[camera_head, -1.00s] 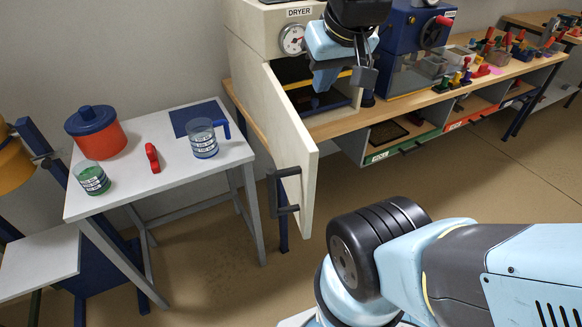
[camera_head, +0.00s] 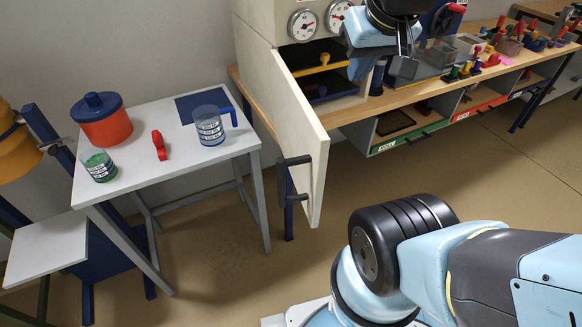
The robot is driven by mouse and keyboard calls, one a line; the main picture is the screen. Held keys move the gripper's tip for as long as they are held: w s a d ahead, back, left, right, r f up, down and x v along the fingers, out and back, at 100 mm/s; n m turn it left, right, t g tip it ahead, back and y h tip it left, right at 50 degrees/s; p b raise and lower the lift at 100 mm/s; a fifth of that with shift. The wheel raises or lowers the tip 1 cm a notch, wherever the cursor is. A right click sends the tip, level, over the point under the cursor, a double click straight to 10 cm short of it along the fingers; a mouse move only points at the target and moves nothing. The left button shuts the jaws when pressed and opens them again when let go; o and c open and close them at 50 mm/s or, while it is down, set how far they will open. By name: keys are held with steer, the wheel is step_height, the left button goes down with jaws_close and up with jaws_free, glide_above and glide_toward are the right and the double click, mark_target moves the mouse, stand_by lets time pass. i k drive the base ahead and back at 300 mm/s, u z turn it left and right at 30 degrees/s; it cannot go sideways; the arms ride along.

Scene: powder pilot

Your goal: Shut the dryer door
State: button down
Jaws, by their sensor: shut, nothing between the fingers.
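The dryer (camera_head: 262,30) is a cream box on the wooden bench, with two round dials on its front. Its cream door (camera_head: 298,135) stands wide open, swung out toward me from the left side of the opening. A dark handle (camera_head: 291,180) is on the door's outer face. A yellow-knobbed shelf (camera_head: 322,62) shows inside. My gripper (camera_head: 405,62) is shut and empty, in front of and to the right of the dryer opening. It is apart from the door.
A white side table (camera_head: 175,172) at left carries a red pot with blue lid (camera_head: 103,122), a green-filled beaker (camera_head: 98,166), a red object (camera_head: 159,146) and a measuring jug (camera_head: 209,128). Floor before the door is clear.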

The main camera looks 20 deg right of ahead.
mark_target(304, 143)
steer(key=u, duration=0.05)
steer(key=k, duration=1.05)
steer(key=u, duration=0.35)
